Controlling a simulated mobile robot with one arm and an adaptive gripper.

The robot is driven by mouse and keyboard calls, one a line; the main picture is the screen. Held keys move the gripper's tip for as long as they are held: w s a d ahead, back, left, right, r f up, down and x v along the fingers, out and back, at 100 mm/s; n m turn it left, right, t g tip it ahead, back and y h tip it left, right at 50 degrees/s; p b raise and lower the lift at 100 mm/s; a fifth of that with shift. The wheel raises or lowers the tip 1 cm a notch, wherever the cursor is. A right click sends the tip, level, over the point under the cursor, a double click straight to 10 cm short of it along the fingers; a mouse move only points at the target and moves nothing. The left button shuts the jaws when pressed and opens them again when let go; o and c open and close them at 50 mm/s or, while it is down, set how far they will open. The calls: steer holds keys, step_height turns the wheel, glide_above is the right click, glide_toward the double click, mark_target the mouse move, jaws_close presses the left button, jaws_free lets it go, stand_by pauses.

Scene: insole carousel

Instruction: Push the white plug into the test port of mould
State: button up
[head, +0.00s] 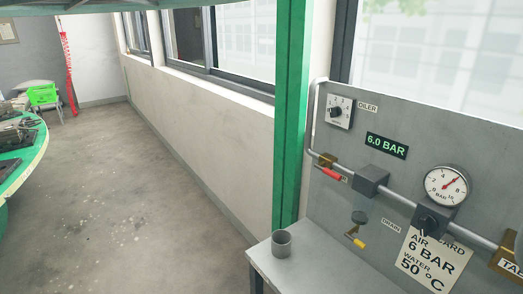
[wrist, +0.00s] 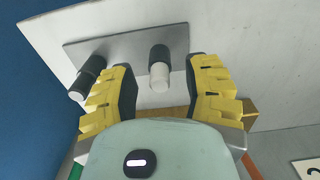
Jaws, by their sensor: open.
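In the wrist view, my gripper (wrist: 160,72) is open, with one yellow-and-black finger on each side. A white plug (wrist: 159,76) in a black collar (wrist: 160,53) sticks out from a grey metal plate (wrist: 125,42) and shows between the fingertips. I see gaps on both sides of it, so the fingers do not look closed on it. A second black fitting (wrist: 91,68) with a pale end (wrist: 78,92) is on the same plate, left of the left finger. I cannot tell which mould the plate belongs to. My gripper is not in the head view.
In the head view, a grey panel (head: 390,120) with a gauge (head: 446,185), pipes and valves stands at the right. A metal cup (head: 281,243) sits on a grey bench (head: 290,268). A green round table edge (head: 35,160) is at far left. The floor between is clear.

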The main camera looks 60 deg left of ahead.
steer(key=shift+o, duration=0.3)
stand_by(0.5)
jaws_close()
stand_by(0.5)
steer(key=shift+r, duration=0.2)
steer(key=shift+r+p, duration=1.9)
steer(key=shift+r, duration=0.9)
steer(key=shift+r, duration=0.15)
step_height(320, 180, up, 7)
steer(key=p, duration=0.3)
steer(key=shift+p, duration=0.35)
